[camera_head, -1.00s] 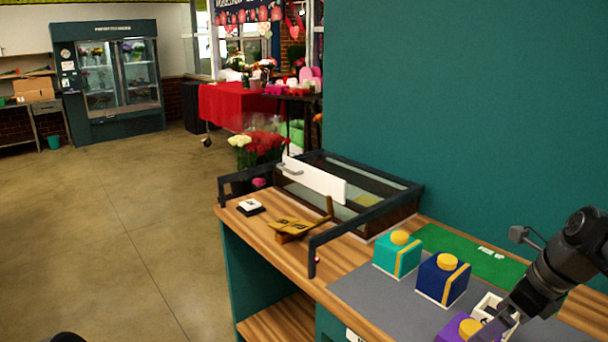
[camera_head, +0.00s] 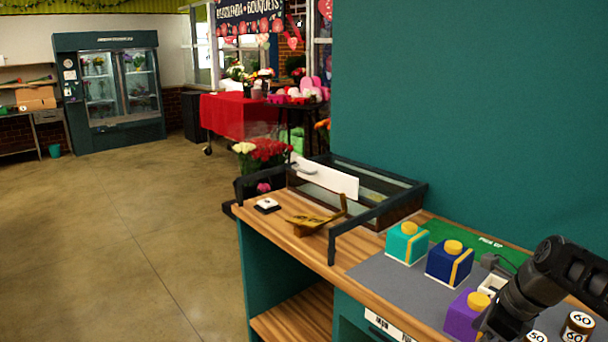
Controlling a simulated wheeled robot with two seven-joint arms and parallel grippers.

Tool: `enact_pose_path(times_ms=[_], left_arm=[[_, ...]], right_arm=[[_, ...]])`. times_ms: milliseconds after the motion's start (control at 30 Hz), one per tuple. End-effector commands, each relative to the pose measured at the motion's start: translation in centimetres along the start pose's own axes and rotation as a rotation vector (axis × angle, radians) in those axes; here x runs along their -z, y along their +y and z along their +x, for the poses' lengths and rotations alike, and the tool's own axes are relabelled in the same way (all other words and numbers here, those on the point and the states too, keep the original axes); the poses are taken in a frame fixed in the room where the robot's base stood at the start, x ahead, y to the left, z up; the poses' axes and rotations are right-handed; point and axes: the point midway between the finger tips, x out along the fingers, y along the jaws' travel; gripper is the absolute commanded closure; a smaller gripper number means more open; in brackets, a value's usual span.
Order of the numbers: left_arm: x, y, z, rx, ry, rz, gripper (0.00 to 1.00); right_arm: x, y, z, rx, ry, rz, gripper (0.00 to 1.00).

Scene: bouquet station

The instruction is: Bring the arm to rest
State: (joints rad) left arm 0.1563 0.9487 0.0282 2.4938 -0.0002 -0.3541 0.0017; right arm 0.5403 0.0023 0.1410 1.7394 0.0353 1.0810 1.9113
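My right arm enters from the right edge, and its dark wrist and gripper (camera_head: 492,325) hang low over the counter, just right of a purple box (camera_head: 461,317) with a yellow top. The fingertips are at the bottom edge and mostly hidden, so I cannot tell whether they are open or touch the box. My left gripper is not in view.
A teal box (camera_head: 406,246) and a navy box (camera_head: 446,265) stand on the grey mat (camera_head: 375,272). Behind are a green pick-up mat (camera_head: 450,232) and a dark-framed glass case (camera_head: 375,215). Open floor lies left.

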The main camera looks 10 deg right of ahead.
Motion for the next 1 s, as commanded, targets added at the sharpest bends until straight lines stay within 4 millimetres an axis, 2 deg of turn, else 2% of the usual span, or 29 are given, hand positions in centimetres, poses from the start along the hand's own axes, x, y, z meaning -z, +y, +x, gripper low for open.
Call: enact_pose_path(times_ms=[167, 267, 367, 467, 567, 600, 667, 733, 800, 900, 1000], left_arm=[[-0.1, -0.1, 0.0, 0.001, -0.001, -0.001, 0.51], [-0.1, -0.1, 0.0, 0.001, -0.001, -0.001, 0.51], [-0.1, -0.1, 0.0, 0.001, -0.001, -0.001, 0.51], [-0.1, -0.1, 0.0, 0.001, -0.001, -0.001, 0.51], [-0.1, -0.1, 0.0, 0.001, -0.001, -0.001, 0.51], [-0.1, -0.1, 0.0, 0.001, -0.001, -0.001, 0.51], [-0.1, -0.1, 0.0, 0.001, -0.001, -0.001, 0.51], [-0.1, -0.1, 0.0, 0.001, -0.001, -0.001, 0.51], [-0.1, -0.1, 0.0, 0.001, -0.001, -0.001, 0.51], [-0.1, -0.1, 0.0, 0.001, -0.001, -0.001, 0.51], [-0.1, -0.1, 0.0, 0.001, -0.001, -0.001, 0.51]], right_arm=[[-0.5, 0.8, 4.8, -0.028, -0.003, -0.147, 0.0], [-0.8, 1.6, 8.3, -0.046, -0.008, -0.264, 0.0], [-1.0, 3.0, 12.5, -0.067, -0.015, -0.405, 0.0], [-1.0, 5.6, 17.8, -0.096, -0.025, -0.589, 0.0], [-0.7, 10.0, 24.1, -0.135, -0.045, -0.841, 0.0], [-0.3, 12.3, 26.6, -0.15, -0.056, -0.957, 0.0], [0.5, 16.0, 29.9, -0.172, -0.074, -1.136, 0.0], [1.8, 20.6, 33.1, -0.196, -0.1, -1.348, 0.0], [3.3, 25.2, 35.5, -0.218, -0.129, -1.554, 0.0], [5.7, 30.8, 37.3, -0.24, -0.171, -1.815, 0.0], [7.7, 34.7, 37.9, -0.252, -0.205, -2.007, 0.0]])
